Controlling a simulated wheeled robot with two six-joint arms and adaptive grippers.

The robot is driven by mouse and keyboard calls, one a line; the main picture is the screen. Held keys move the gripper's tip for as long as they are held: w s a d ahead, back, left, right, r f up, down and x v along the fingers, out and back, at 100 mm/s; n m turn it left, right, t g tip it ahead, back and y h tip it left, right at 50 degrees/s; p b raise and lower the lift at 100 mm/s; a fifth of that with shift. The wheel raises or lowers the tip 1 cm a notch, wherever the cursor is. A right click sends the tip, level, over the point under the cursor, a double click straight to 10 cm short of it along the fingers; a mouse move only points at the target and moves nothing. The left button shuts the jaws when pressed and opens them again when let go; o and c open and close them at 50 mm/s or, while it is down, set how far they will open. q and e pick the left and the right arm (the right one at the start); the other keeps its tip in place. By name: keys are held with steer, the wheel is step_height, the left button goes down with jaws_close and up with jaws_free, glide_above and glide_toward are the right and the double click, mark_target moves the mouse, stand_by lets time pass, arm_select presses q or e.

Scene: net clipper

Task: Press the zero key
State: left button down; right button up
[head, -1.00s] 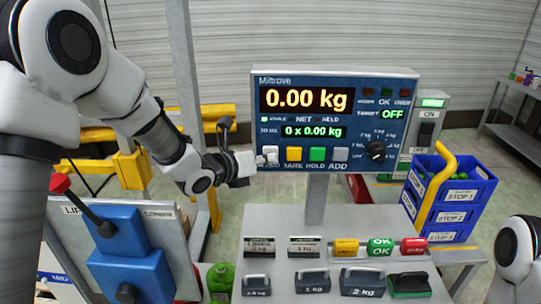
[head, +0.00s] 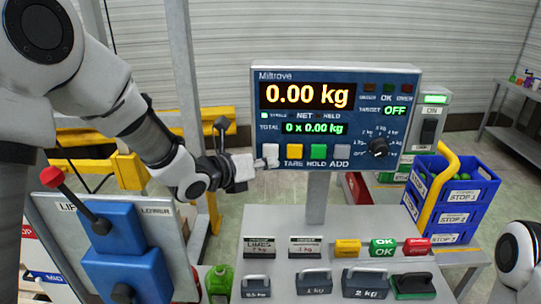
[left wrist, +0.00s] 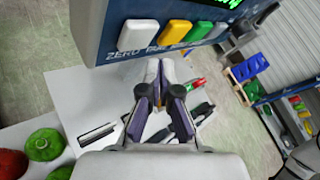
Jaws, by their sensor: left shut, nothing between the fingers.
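The zero key is the white key (head: 271,151) at the left end of the key row under the scale display (head: 307,96). The display reads 0.00 kg. In the left wrist view the white key (left wrist: 138,35) has the word ZERO below it. My left gripper (head: 266,163) is shut and empty, with its tips just below the key, over its label. In the left wrist view the shut fingertips (left wrist: 162,66) are below and right of the white key, and a gap shows between them in the picture. My right gripper is out of view.
Yellow, green and grey keys (head: 341,152) sit right of the white one. A knob (head: 378,148) is further right. Weights (head: 314,282) and coloured stamps (head: 383,248) lie on the bench below. A blue lever box (head: 120,250) is at lower left.

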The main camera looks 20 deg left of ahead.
arm_select(q)
steer(key=s+b, duration=0.1)
steer(key=s, duration=0.1)
steer(key=s+d+b, duration=0.1)
steer(key=shift+s, duration=0.4)
stand_by(0.4)
